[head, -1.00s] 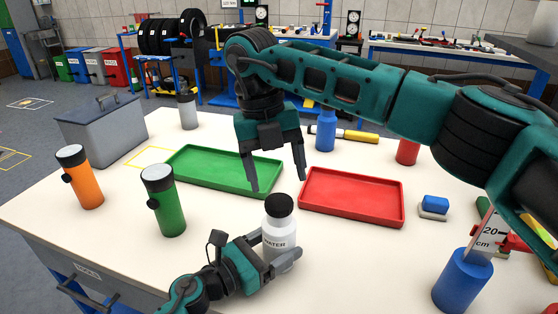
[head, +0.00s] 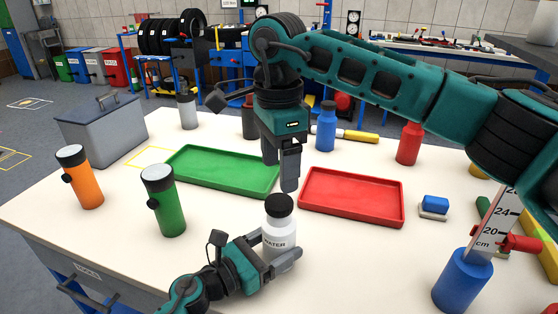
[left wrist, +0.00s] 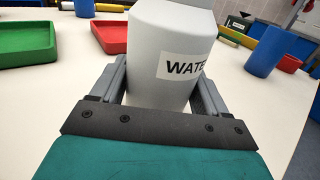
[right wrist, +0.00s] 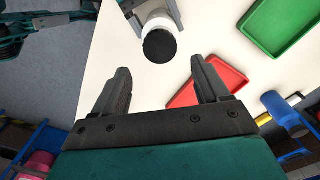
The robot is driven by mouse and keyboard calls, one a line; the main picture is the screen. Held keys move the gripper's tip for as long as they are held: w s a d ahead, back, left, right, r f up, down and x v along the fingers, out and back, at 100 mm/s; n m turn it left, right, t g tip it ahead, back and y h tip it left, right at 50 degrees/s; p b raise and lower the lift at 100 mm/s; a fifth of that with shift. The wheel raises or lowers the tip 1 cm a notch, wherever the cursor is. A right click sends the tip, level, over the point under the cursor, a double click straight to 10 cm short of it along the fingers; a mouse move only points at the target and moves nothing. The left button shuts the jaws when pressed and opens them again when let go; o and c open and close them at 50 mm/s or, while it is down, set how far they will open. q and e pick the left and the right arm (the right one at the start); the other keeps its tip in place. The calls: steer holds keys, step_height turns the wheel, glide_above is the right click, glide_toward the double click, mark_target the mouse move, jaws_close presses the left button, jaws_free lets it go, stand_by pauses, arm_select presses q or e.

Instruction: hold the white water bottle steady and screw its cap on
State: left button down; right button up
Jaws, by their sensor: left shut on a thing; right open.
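The white water bottle (head: 279,237) stands upright near the table's front edge, with its black cap (head: 279,206) on top. How far the cap is threaded cannot be told. My left gripper (head: 280,258) is shut around the bottle's body; the left wrist view shows the bottle (left wrist: 172,55) with its "WATER" label between the fingers. My right gripper (head: 283,172) is open and empty above and slightly behind the cap, fingers pointing down. In the right wrist view the cap (right wrist: 160,46) lies ahead of the open fingers (right wrist: 163,85), apart from them.
A green tray (head: 222,184) and a red tray (head: 352,213) lie behind the bottle. A blue holder (head: 462,281) with a ruler stands at right.

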mark_target(279, 201)
steer(key=shift+n, duration=0.5)
steer(key=shift+f, duration=4)
